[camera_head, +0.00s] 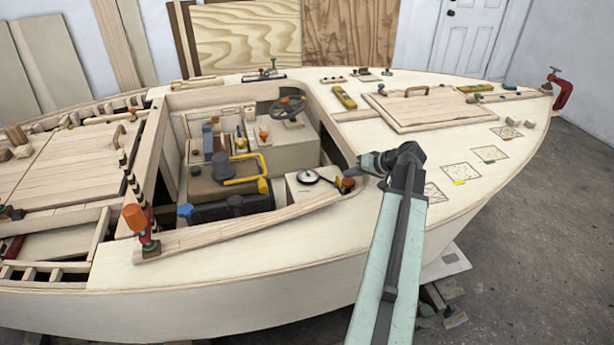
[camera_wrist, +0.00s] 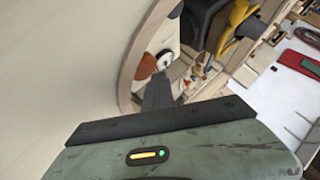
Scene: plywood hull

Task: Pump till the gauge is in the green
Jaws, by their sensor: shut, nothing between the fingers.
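A round white dial, apparently the gauge (camera_head: 307,176), sits on a pale box inside the cockpit opening. Its needle and any green zone are too small to read. It also shows in the wrist view (camera_wrist: 164,59). A rounded orange part (camera_head: 345,184), perhaps the pump's knob, is at the opening's right edge, beside the dial; the wrist view shows it too (camera_wrist: 143,64). My gripper (camera_head: 349,172) is shut and empty, just above the orange part in the head view. In the wrist view my gripper (camera_wrist: 158,90) points at the orange part and dial. I cannot tell whether it touches.
The cockpit's wooden rim (camera_head: 240,228) curves around the opening. A yellow handle (camera_head: 262,165) and a black cylinder (camera_head: 235,205) lie left of the dial. A steering wheel (camera_head: 287,107) stands behind. An orange-handled clamp (camera_head: 140,228) stands at the front left.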

